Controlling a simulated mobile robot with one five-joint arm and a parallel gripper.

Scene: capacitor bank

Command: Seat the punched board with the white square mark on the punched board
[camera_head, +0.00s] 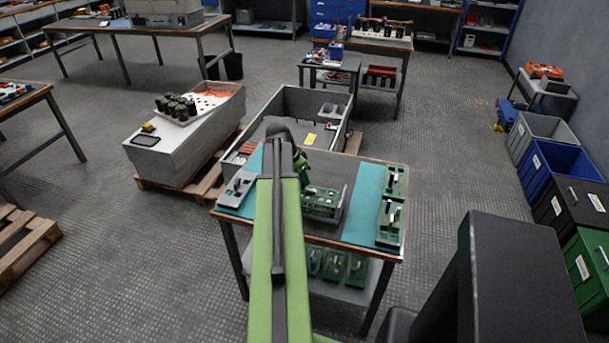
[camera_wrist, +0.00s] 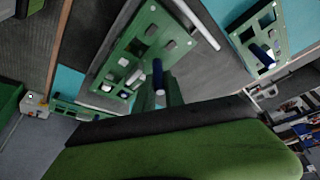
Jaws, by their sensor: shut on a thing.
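My gripper (camera_head: 301,160) is over the workbench, mostly hidden behind my own green arm. A green punched board (camera_head: 321,204) with several openings and parts stands on the bench's grey middle. It also shows in the wrist view (camera_wrist: 145,45). I cannot make out a white square mark.
More green boards (camera_head: 392,205) lie on the teal mat (camera_head: 363,203) at the bench's right. A grey part (camera_head: 237,187) lies at its left. Several boards (camera_head: 336,266) stand on the lower shelf. A grey open cabinet (camera_head: 340,128) is behind the bench. Bins (camera_head: 556,165) line the right wall.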

